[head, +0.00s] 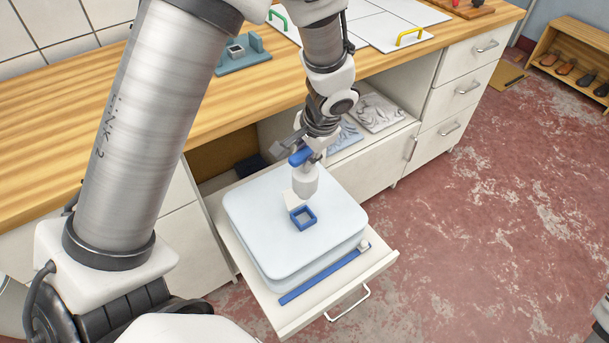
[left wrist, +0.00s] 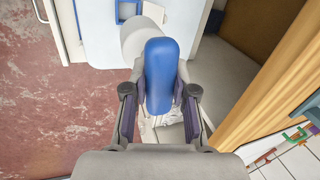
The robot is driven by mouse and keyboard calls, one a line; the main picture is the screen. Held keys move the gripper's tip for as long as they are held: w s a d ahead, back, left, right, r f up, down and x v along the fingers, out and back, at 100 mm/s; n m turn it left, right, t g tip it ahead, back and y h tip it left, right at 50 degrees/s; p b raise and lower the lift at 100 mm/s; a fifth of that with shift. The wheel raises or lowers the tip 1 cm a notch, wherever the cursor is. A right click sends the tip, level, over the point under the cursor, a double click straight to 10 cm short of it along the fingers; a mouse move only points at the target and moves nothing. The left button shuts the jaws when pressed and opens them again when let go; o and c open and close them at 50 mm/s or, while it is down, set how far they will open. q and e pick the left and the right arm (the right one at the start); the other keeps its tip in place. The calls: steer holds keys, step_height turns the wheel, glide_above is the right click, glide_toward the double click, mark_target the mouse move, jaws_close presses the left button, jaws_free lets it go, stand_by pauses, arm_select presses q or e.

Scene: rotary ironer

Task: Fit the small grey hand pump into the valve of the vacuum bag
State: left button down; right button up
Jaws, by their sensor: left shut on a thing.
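The small grey hand pump (head: 305,183) has a pale cylindrical body and a blue handle. My left gripper (head: 303,150) is shut on that handle; in the left wrist view the blue handle (left wrist: 160,75) sits between the two fingers. The vacuum bag (head: 255,215) is a thick, pale blue block lying in the pulled-out drawer. Its valve (head: 303,217) is a square blue frame on the top, with a white flap beside it. The pump hangs upright just behind the valve in the head view, not in it. Its lower end overlaps the flap; I cannot tell the exact height.
A blue strip with a pale slider (head: 325,273) runs along the bag's front edge. The open drawer (head: 380,262) juts out below the wooden worktop (head: 60,130). A teal fixture (head: 243,56) stands on the worktop. Other packed bags (head: 375,112) lie in the shelf opening.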

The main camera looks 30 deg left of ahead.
mark_target(305, 171)
arm_select(q)
steer(key=shift+s+a+f+b, duration=0.1)
steer(key=shift+s+f+b, duration=0.05)
steer(key=shift+s+f, duration=0.3)
steer(key=shift+s+f+b, duration=0.15)
steer(key=shift+s+f, duration=0.1)
steer(key=shift+f, duration=0.3)
steer(key=shift+w+f+m, duration=0.15)
steer(key=shift+w+m, duration=0.15)
steer(key=shift+w+f, duration=0.1)
steer(key=shift+w, duration=0.4)
steer(key=shift+s+r+p, duration=0.35)
steer(key=shift+s+p, duration=0.1)
steer(key=f+b, duration=0.3)
steer(key=f, duration=0.1)
steer(key=shift+w+b, duration=0.3)
steer(key=shift+f+b, duration=0.75)
arm_select(e)
step_height(305, 171, down, 7)
steer(key=shift+w, duration=0.4)
arm_select(q)
steer(key=shift+s+f+b, duration=0.1)
steer(key=shift+f+b, duration=0.15)
steer(key=shift+b, duration=0.1)
arm_select(e)
steer(key=shift+d+f, duration=0.1)
steer(key=shift+f, duration=0.2)
